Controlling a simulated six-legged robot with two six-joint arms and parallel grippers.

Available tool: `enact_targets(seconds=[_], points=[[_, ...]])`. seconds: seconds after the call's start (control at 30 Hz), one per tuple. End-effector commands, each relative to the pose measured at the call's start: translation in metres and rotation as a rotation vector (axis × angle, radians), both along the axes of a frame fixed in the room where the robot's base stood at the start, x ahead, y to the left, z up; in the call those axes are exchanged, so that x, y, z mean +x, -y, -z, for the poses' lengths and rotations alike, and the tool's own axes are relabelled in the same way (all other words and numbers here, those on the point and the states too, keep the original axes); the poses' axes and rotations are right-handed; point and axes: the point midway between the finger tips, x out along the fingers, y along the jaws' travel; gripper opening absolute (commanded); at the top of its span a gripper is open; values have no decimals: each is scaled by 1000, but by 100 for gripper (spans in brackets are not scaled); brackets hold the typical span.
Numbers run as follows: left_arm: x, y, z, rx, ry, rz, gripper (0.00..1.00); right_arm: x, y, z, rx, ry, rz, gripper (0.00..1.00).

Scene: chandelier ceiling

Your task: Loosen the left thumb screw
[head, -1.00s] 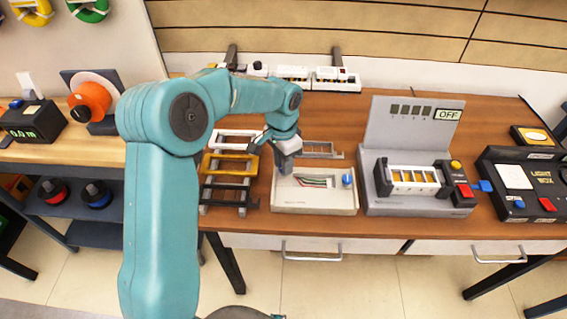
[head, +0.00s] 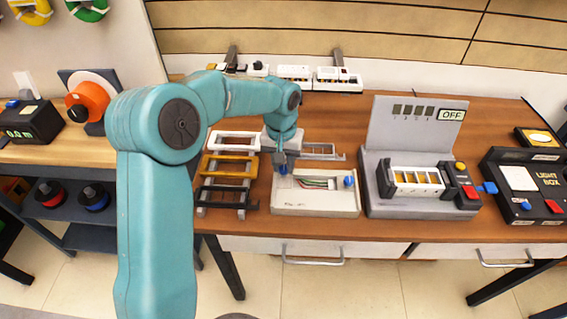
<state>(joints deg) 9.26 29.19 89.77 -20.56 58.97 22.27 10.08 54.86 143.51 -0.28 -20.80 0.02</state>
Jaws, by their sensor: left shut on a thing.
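A white tray-like box (head: 315,204) sits on the brown table, with coloured wires in its recess. The left thumb screw (head: 283,169) is blue and shows partly at the box's left end, just under my left gripper. A second blue thumb screw (head: 349,182) stands clear at the right end. My left gripper (head: 283,161) points down from above and is shut on the left thumb screw, covering most of it. My right gripper is not in view.
A rack of white, yellow and dark frames (head: 226,168) stands close on the left. A grey machine with an OFF display (head: 412,135) is close on the right, then a black light box (head: 525,185).

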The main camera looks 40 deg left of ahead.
Motion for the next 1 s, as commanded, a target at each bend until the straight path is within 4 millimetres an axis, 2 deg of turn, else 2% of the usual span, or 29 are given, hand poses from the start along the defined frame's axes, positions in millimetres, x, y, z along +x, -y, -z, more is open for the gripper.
enact_targets(seconds=[0.6,0.63,0.7,1.0], points=[[1,0,-1,1,5,-40,0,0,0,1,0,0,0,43],[1,0,-1,1,5,-40,35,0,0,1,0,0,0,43],[1,0,-1,1,4,-39,54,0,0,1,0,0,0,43],[1,0,-2,1,2,-38,54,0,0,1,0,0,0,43]])
